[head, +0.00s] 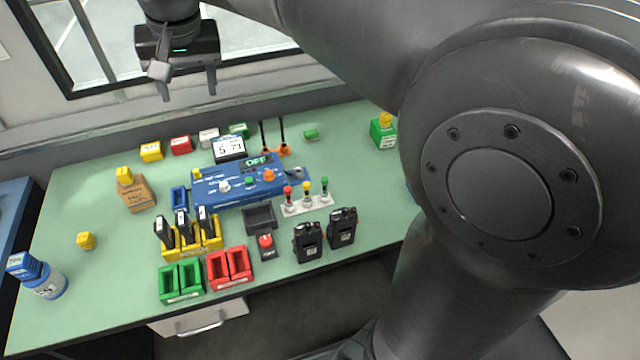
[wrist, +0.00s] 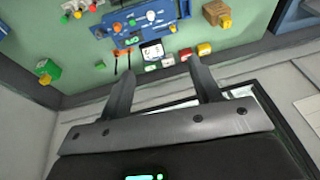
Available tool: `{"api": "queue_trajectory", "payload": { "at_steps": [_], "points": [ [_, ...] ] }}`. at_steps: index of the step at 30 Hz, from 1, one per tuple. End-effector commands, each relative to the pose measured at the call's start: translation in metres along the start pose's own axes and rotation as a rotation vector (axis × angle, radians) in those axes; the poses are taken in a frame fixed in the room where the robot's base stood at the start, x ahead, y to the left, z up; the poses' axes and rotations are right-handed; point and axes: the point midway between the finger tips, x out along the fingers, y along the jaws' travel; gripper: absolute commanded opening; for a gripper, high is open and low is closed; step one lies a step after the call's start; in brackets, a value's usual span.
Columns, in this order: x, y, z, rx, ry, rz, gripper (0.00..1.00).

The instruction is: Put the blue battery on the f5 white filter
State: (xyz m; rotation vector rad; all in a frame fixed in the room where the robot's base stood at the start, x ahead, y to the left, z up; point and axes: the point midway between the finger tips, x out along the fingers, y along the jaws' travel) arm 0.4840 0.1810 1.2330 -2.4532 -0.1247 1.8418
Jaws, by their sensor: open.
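A blue block (head: 22,265), which I take for the blue battery, is at the far left end of the green table in the head view. It appears to rest on top of a white cylinder with blue bands (head: 47,285), which looks like the f5 white filter. The lettering is small. My gripper (head: 188,92) is open and empty, high above the back edge of the table near the window, well apart from both. In the wrist view my open gripper (wrist: 160,62) has nothing between its fingers, and I cannot make out the block or cylinder there.
A blue control panel (head: 240,187) fills the table's middle. Green bins (head: 181,282), red bins (head: 229,268) and black radios (head: 307,242) line the front. The left table surface is mostly clear.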

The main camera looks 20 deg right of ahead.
Motion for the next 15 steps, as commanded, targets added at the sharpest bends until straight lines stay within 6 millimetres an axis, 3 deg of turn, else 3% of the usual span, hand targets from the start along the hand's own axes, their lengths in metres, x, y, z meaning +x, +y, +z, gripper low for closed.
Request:
{"api": "queue_trajectory", "payload": {
  "at_steps": [1, 6, 15],
  "points": [
    [-0.006, 0.022, 0.014, 0.007, 0.018, 0.004, 0.58],
    [-0.01, 0.082, 0.062, 0.002, 0.075, 0.021, 0.58],
    [0.009, 0.16, 0.162, -0.008, 0.167, 0.071, 0.58]
  ]
}}
